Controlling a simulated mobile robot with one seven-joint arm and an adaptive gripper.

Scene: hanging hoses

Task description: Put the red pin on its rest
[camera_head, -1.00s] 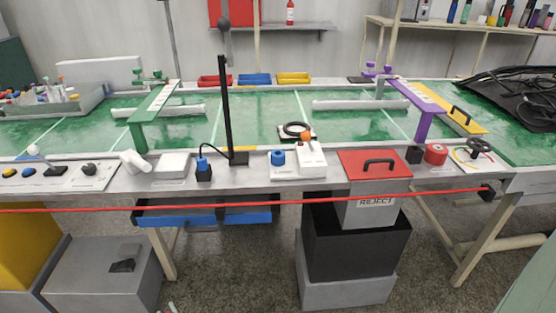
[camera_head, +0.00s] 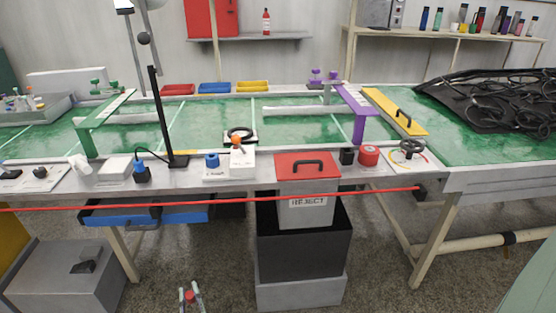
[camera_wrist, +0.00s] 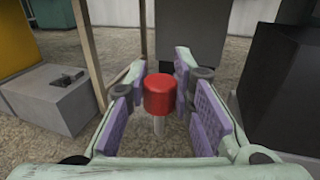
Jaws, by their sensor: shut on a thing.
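The red pin (camera_wrist: 159,95) has a red cylindrical head on a thin pale shank. In the wrist view it stands upright between the purple pads of my gripper (camera_wrist: 168,110), which is shut on it. In the head view my gripper (camera_head: 190,297) shows at the bottom edge, with a small bit of red between its pale fingers. It is low, in front of the workbench. I cannot tell which thing is the pin's rest.
A long workbench (camera_head: 225,178) with green panels crosses the view. A red cord (camera_head: 230,202) runs along its front. A red-lidded reject bin (camera_head: 306,207) stands on a black box (camera_head: 300,255). A low grey box (camera_head: 65,280) with a dark piece on it stands left.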

